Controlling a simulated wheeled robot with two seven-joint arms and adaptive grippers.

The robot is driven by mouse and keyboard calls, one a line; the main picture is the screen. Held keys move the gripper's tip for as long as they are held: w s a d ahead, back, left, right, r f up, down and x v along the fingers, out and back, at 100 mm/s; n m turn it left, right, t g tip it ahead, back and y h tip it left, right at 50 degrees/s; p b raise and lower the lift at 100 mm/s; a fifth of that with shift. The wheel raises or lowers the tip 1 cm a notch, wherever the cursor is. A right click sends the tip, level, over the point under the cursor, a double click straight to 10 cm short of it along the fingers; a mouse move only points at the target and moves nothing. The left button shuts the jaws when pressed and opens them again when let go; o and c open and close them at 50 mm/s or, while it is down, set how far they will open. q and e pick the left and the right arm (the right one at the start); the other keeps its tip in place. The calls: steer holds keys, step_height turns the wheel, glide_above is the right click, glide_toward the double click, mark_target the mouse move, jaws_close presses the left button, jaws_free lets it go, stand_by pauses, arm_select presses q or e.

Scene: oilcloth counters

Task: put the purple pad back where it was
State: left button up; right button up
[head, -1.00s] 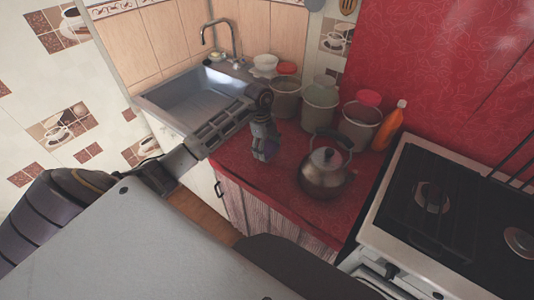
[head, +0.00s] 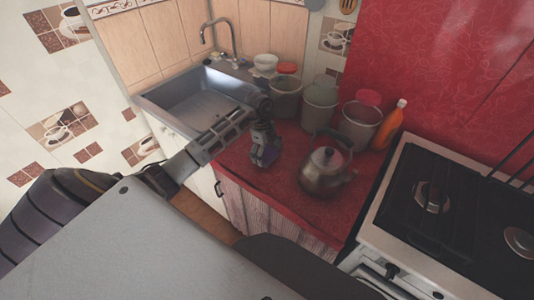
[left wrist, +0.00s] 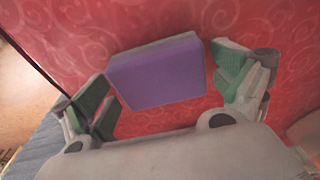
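The purple pad (left wrist: 158,78), a block with a greyish edge, shows in the left wrist view between the fingers of my left gripper (left wrist: 165,82). Red counter surface shows behind and below it. A thin gap shows between the pad and the right-hand finger; the left-hand finger overlaps or lies close to the pad's other end. The fingers look spread. Whether the pad rests on the counter is unclear. My right gripper is not in view.
The kettle (head: 325,172) stands close to the right of my gripper. Several grey pots (head: 319,108) and an orange bottle (head: 390,127) stand behind. The sink (head: 195,100) is at the back left, and the stove (head: 440,205) is at the right.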

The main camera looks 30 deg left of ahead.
arm_select(q)
steer(key=shift+r, duration=0.1)
stand_by(0.3)
step_height(320, 180, up, 12)
steer(key=a, duration=0.1)
steer(key=shift+a, duration=0.4)
steer(key=shift+w+d, duration=0.1)
stand_by(0.9)
